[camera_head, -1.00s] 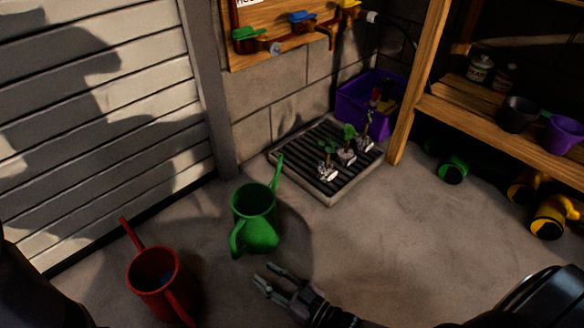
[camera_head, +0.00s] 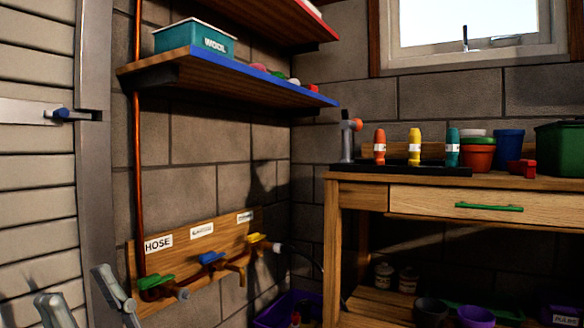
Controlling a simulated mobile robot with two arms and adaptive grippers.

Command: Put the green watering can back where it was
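The green watering can is not in this view, as my head looks up at the wall, shelves and bench. The lower part of this gripper is cut off by the picture edge.
A hose board (camera_head: 205,245) with green, blue and yellow taps is on the wall. A blue-edged shelf (camera_head: 240,76) holds a teal tin (camera_head: 195,38). The wooden bench (camera_head: 365,183) stands at right. A purple crate (camera_head: 268,317) is below.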

